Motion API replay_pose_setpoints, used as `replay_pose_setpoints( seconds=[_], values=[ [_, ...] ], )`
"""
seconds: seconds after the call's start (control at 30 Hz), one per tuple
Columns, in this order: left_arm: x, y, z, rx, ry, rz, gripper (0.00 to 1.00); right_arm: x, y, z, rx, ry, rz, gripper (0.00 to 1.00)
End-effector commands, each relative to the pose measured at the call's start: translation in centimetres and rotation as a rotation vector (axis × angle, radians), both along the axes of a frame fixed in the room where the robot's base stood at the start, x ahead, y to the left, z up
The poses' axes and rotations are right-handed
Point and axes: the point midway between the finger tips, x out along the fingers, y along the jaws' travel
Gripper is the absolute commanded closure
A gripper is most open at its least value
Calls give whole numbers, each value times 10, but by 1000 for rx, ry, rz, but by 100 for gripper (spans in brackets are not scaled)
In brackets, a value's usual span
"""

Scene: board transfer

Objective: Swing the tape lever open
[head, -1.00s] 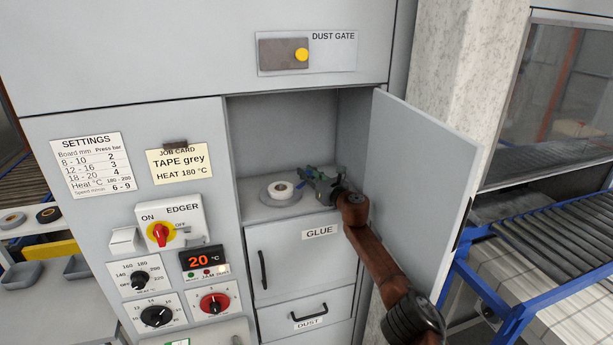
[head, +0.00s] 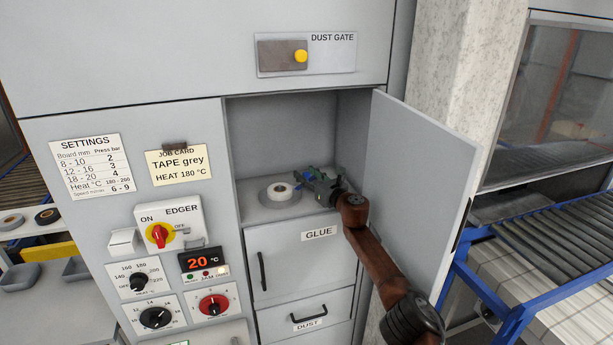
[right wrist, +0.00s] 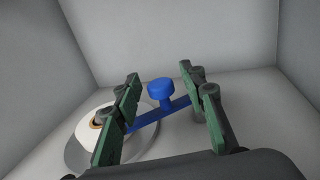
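The tape lever is a blue bar with a round blue knob (right wrist: 161,91) in the right wrist view. Its bar reaches down left towards the tape roll (head: 279,190), a white-centred roll on a grey disc on the compartment floor; the roll also shows in the right wrist view (right wrist: 89,128). My right gripper (head: 303,178) is inside the open compartment, right of the roll. Its green fingers (right wrist: 165,95) are spread apart, with the knob between and slightly beyond them, touching neither as far as I can tell. My left gripper is not in view.
The compartment door (head: 418,195) stands open to the right, beside my right arm. The GLUE drawer (head: 300,265) is shut below the compartment. A control panel with a red EDGER switch (head: 159,236) is to the left. A blue-framed roller conveyor (head: 560,240) is at the right.

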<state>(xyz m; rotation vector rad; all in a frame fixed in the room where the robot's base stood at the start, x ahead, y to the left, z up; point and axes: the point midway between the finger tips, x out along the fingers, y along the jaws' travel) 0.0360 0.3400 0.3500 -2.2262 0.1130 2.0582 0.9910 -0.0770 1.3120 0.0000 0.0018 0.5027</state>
Motion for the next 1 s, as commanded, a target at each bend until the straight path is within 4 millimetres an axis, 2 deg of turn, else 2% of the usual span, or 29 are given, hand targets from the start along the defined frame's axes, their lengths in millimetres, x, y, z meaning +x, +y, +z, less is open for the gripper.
replay_pose_setpoints(
  seconds=[0.17, 0.4, 0.6, 0.77, 1.0],
  values=[
    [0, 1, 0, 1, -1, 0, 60, 0, 0, 14, -1, -4, 0, 62],
    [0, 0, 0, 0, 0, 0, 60, 0, 0, 59, -3, -5, -1, 62],
    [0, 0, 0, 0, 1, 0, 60, 0, 0, 89, -1, -2, -2, 62],
    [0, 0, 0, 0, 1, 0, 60, 0, 0, 98, -1, 0, 0, 62],
    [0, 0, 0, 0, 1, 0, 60, 0, 0, 99, 0, 1, 0, 62]
  ],
)
